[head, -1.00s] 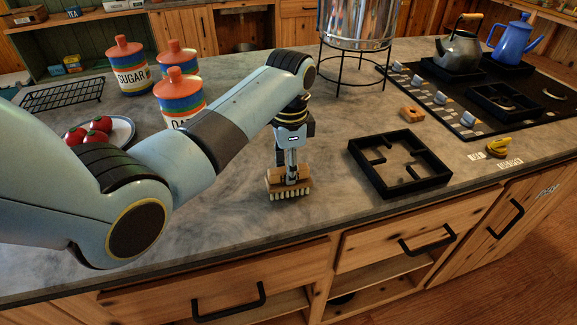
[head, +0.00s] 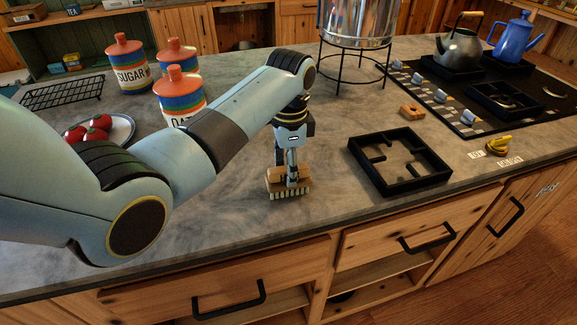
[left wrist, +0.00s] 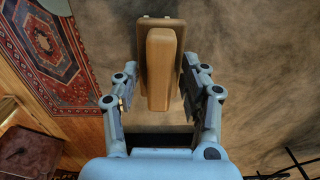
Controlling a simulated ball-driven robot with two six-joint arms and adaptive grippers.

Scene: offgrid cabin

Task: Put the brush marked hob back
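A wooden brush (head: 275,183) with pale bristles stands bristles down on the grey stone counter near its front edge. In the left wrist view the brush (left wrist: 160,70) shows as a wooden board with a raised grip along it. No marking on it can be read. My left gripper (head: 291,180) points down over the brush. In the left wrist view the left gripper (left wrist: 160,68) is open, one finger on each side of the brush, with gaps between fingers and grip. My right gripper is not in view.
A black square grate (head: 400,163) lies right of the brush. Beyond it are a small wooden block (head: 412,111), a yellow item (head: 499,146) beside small white labels, and the hob (head: 455,110). Canisters (head: 179,93) and a plate (head: 123,127) of red fruit stand at left.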

